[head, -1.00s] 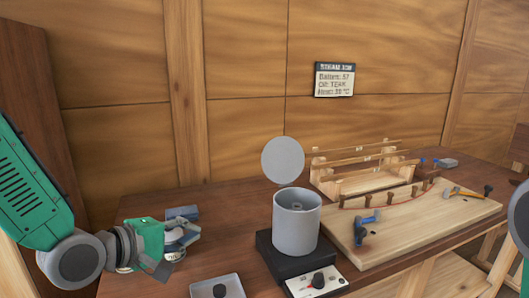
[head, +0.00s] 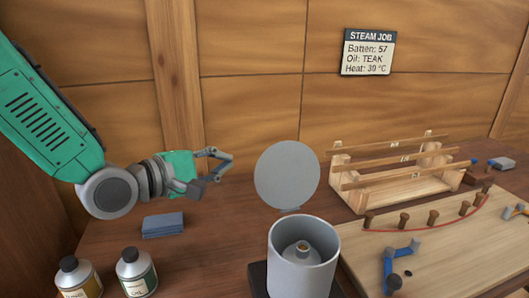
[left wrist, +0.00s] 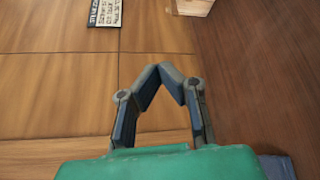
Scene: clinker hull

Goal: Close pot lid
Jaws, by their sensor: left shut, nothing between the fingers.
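The grey pot (head: 303,262) stands open on a dark base, with a small brass-coloured fitting inside. Its round grey lid (head: 287,174) stands upright at the pot's back rim. My left gripper (head: 228,165) is shut and empty, to the left of the lid and apart from it, at about the lid's height. In the left wrist view its fingertips (left wrist: 170,68) meet, with nothing between them. Neither pot nor lid shows in the left wrist view. My right gripper is not in view.
Two bottles (head: 136,272) stand at the front left, and a blue-grey block (head: 163,225) lies below my left gripper. A wooden rack (head: 394,175) and a pegged board (head: 450,250) fill the right side. A sign (head: 368,51) hangs on the wall.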

